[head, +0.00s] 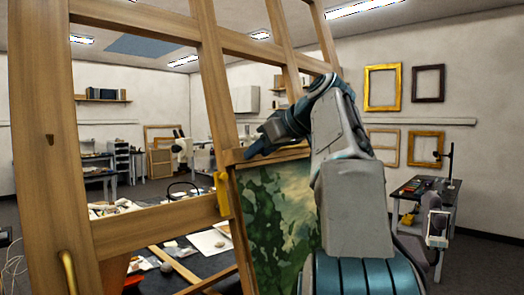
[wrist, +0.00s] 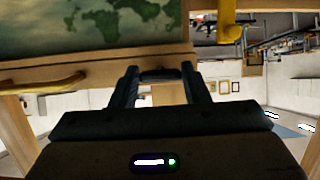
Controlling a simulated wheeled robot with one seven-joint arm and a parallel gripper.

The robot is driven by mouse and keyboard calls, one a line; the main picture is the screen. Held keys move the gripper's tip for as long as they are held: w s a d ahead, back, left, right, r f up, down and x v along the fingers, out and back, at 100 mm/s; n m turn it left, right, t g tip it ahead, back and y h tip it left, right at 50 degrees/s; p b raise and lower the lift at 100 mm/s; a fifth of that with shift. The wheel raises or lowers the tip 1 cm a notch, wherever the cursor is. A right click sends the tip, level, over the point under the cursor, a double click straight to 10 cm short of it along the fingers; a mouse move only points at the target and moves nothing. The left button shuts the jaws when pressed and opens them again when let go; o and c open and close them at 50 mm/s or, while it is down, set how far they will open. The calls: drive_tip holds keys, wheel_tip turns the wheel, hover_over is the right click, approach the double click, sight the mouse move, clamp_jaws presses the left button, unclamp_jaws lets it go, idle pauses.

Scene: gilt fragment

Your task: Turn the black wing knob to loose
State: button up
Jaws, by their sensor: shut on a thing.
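The black wing knob (wrist: 160,75) shows in the wrist view as a dark piece between my two fingers, against a wooden bar (wrist: 100,66) of the easel. My gripper (wrist: 161,84) is shut on it, with one finger on each side. In the head view my gripper (head: 254,150) reaches from the right to the wooden bar above the painting (head: 275,215). There the knob is hidden by the gripper. I cannot tell the knob's turned angle.
The easel's wooden frame (head: 215,80) stands close in front. A yellow bracket (head: 222,195) sits at the painting's left edge, and a brass handle (head: 68,270) is at lower left. A dark table (head: 190,255) with papers and small items lies behind the easel.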

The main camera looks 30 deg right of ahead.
drive_tip(key=o, duration=1)
drive_tip(key=shift+s, duration=0.1)
drive_tip(key=p+v, duration=0.1)
drive_tip(key=v, duration=1.2)
drive_tip(key=shift+s+d+r+p, duration=0.1)
drive_tip(key=shift+s+r+p, duration=0.15)
drive_tip(key=shift+r+p, duration=0.1)
drive_tip(key=shift+f, duration=0.1)
